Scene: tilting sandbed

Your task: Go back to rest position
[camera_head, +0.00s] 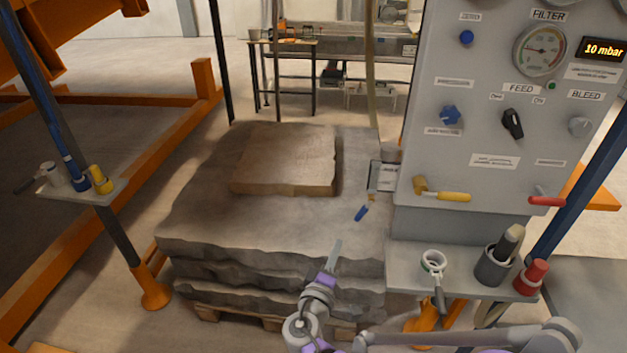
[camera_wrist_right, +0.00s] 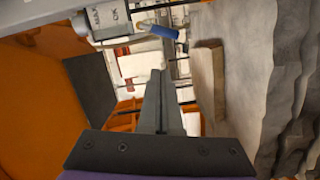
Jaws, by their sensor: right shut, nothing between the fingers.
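My right gripper (camera_head: 336,248) is at the lower middle of the head view, in front of the stone stack (camera_head: 290,225), with its fingers pointing up and away. It is shut and empty. In the right wrist view its closed fingers (camera_wrist_right: 157,88) stand in the middle of the picture. My right arm reaches in from the lower right edge, below the panel's shelf. My left gripper is not in view.
The grey control panel (camera_head: 505,75) stands at right, with its shelf (camera_head: 462,277) holding a ring-shaped tool (camera_head: 433,265), a grey cup (camera_head: 494,268) and a red item (camera_head: 531,278). An orange frame (camera_head: 130,190) and a small tray (camera_head: 80,190) are at left.

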